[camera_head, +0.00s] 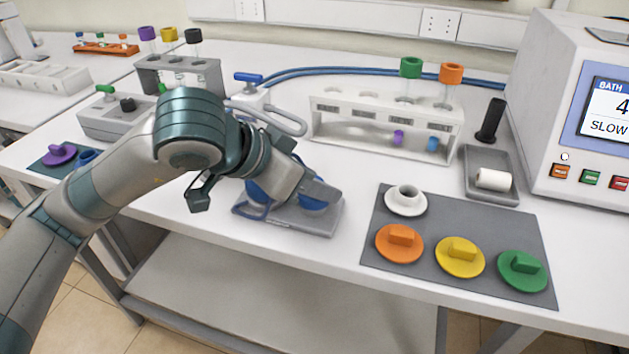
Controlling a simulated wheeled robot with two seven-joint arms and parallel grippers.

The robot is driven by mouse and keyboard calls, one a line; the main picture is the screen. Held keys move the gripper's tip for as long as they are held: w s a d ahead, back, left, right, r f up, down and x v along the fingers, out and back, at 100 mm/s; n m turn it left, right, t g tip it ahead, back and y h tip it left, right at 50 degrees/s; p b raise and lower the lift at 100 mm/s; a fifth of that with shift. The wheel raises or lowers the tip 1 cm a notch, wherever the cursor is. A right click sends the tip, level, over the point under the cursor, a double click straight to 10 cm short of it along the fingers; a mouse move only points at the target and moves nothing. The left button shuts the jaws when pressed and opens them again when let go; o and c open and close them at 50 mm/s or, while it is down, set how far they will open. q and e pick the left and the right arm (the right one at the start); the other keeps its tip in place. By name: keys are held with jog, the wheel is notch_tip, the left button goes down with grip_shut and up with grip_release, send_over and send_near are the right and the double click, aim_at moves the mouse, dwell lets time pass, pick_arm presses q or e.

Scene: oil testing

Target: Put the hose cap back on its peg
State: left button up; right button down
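My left gripper (322,194) reaches in from the left and hangs over a small grey stand (315,224) near the table's front edge. Its jaws point right and down, and I cannot tell if they hold anything. Blue parts (257,208) show on the stand, partly hidden by the gripper; I cannot tell which is the hose cap or whether a peg is among them. A tap with a blue lever (248,78) stands behind my wrist, with blue hoses (345,71) running right from that area. My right gripper is not in view.
A grey mat (462,225) at right holds a white cup-shaped piece (405,200) and orange, yellow and green caps. A white tube rack (385,122) and a tray (510,185) with a black cylinder and white roll stand behind. The bath machine (570,100) is far right.

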pick_arm(q)
jog(key=shift+f, duration=0.25)
jog(key=o, duration=0.8)
jog(key=shift+o, duration=0.2)
jog(key=shift+a+r, duration=0.1)
jog(key=shift+r, duration=0.05)
jog(key=v, duration=1)
jog(key=shift+s+a+r+p, duration=0.2)
jog(key=shift+p, duration=0.15)
dwell(0.7)
